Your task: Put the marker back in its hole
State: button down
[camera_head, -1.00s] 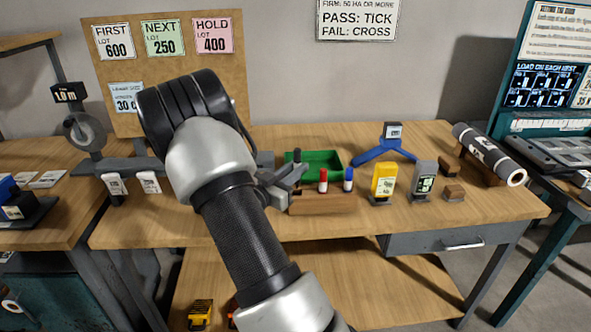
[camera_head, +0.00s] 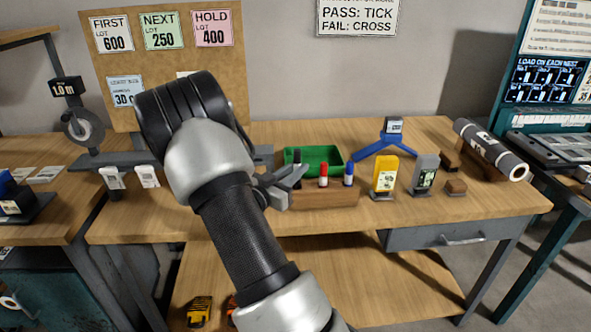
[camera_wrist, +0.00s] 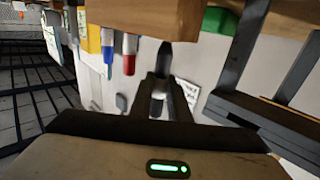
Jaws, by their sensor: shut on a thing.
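The black marker (camera_head: 297,157) stands upright in my gripper (camera_head: 292,178), at the left end of the wooden marker block (camera_head: 325,195). In the wrist view, which is turned over, my gripper (camera_wrist: 163,85) is closed around the dark marker (camera_wrist: 165,57). The marker's far end meets the edge of the wooden block (camera_wrist: 150,15); how deep it sits in a hole cannot be told. A red marker (camera_head: 323,175) and a blue marker (camera_head: 348,174) stand in the block to the right. The left hole is hidden by my gripper and marker.
A green tray (camera_head: 322,153) sits just behind the block. A yellow device (camera_head: 384,175) and a grey device (camera_head: 424,174) stand to the right, with a blue three-armed stand (camera_head: 385,145) behind. The bench front right of the block is clear.

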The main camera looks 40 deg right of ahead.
jog(key=shift+f+b, duration=1.65)
jog(key=shift+f, duration=0.5)
jog(key=c, duration=1.6)
grip_release()
jog(key=shift+a, duration=0.1)
jog(key=p+v, duration=0.2)
jog(key=v, duration=1.5)
jog(key=shift+s+a+r, duration=0.1)
jog(key=shift+a, duration=0.05)
